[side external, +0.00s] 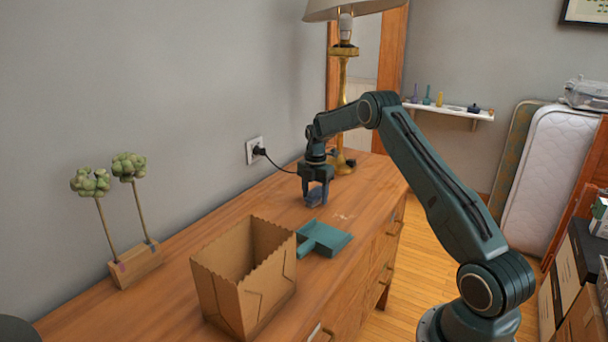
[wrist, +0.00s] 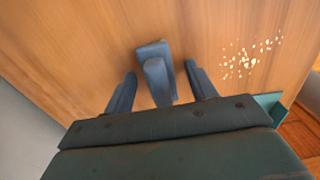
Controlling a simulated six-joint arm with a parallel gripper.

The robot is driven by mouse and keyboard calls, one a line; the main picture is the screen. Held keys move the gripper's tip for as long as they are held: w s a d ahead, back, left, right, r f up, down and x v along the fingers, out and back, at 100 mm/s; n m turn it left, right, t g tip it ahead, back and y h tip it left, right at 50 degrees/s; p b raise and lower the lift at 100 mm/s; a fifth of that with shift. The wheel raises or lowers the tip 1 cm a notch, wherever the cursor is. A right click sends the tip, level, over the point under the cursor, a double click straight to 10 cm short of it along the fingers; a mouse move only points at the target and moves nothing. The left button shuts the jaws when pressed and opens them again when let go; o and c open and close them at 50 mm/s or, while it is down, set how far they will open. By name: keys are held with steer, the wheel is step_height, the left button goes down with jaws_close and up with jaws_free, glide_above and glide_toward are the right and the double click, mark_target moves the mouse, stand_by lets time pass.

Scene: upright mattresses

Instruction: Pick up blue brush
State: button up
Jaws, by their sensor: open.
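The blue brush (side external: 314,197) is on the wooden dresser top, under my gripper in the side view. In the wrist view the brush (wrist: 156,72) is a blue-grey block with a raised handle, lying between my two fingers. My gripper (side external: 316,194) points down, with its fingers low around the brush. In the wrist view my gripper (wrist: 160,82) is open, with a finger on each side of the brush and a gap showing on both sides. The lower end of the brush is hidden by the gripper body.
A teal dustpan (side external: 328,238) lies nearer the camera, beside an open paper bag (side external: 222,290). White crumbs (wrist: 247,60) lie right of the brush. A brass lamp (side external: 343,80) stands behind my gripper, near a wall plug (side external: 257,151). A wooden block with plant stems (side external: 135,264) is at left.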

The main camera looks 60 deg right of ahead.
mark_target(315, 188)
steer(key=shift+f, duration=0.3)
steer(key=c, duration=1.2)
steer(key=shift+r, duration=0.1)
step_height(315, 188, up, 20)
steer(key=shift+f, duration=0.1)
stand_by(0.5)
